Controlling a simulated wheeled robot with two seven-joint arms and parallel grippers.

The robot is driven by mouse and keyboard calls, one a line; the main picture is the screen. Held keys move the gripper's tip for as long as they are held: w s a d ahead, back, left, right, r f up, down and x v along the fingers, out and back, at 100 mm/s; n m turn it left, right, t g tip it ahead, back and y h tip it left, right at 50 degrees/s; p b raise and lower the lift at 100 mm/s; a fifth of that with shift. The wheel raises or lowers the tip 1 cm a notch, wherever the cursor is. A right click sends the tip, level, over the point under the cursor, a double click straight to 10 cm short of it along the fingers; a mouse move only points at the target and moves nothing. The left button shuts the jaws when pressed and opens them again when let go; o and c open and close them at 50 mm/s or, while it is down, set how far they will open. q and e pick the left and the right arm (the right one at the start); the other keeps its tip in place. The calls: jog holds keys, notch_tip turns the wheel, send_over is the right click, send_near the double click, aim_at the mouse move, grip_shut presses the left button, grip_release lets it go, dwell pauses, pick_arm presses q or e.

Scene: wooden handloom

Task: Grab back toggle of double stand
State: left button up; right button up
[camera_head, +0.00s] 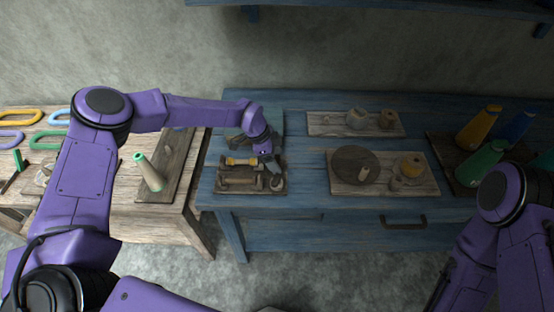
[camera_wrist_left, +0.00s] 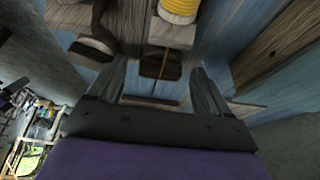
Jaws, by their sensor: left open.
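A dark wooden stand (camera_head: 222,187) lies at the left end of the blue table, with a yellow-wound piece (camera_head: 241,161) and a wooden piece (camera_head: 238,181) on it. My left gripper (camera_wrist_left: 158,88) is open above the stand and points down at it. In the left wrist view a dark brown block (camera_wrist_left: 161,66), which may be the back toggle, shows between and beyond the fingertips. I cannot tell whether the fingers touch it. The yellow winding (camera_wrist_left: 179,9) shows at the top of that view. My left wrist hides part of the stand in the head view.
On the blue table (camera_head: 300,140), a tray (camera_head: 340,188) holds a dark disc, and a board (camera_head: 322,124) holds small pots.

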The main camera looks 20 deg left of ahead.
pick_arm(q)
jog(key=c, duration=1.1)
